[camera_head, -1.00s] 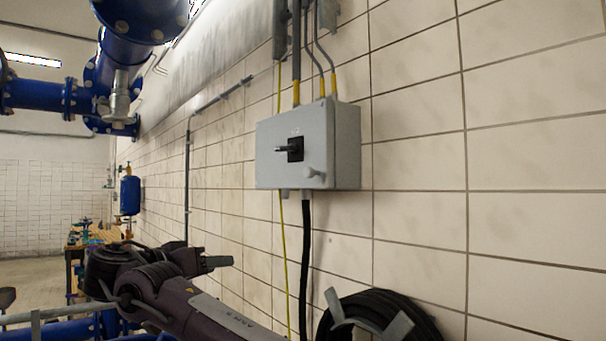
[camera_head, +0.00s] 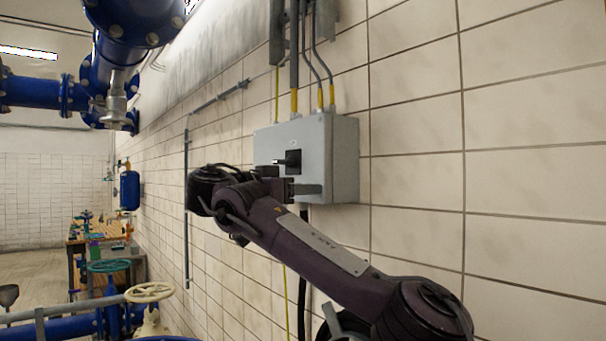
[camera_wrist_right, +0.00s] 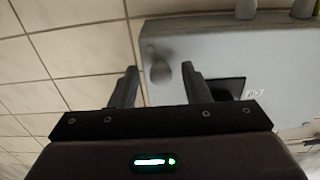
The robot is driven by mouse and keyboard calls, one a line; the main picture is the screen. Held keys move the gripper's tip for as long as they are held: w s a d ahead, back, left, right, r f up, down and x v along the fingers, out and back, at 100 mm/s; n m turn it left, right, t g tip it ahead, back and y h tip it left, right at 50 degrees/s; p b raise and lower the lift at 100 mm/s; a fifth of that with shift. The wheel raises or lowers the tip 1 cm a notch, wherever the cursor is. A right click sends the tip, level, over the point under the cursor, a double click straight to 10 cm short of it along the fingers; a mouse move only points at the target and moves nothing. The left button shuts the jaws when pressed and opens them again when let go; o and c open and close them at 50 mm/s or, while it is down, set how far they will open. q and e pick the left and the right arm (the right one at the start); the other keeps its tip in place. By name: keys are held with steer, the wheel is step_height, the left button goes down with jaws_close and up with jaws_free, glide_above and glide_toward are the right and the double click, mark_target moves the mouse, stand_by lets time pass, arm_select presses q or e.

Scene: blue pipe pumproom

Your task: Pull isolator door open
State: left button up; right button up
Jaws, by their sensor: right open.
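The isolator is a grey box (camera_head: 338,150) on the tiled wall, with its door shut. Its black rotary switch (camera_head: 292,158) shows in the head view and at the right in the right wrist view (camera_wrist_right: 228,88). My right gripper (camera_head: 304,180) is in front of the lower part of the door, its fingers open. In the right wrist view a grey door knob (camera_wrist_right: 161,70) appears between the two fingertips, with space on both sides. In the head view my gripper hides the knob. My left gripper is not in view.
Conduits with yellow ends (camera_head: 320,97) enter the box from above. Blue pipes (camera_head: 35,93) and a cream handwheel (camera_head: 150,291) are at the left. The wall right of the box is clear.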

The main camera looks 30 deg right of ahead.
steer(key=shift+w+d, duration=0.1)
steer(key=shift+d, duration=0.1)
steer(key=shift+f, duration=0.1)
jaws_close()
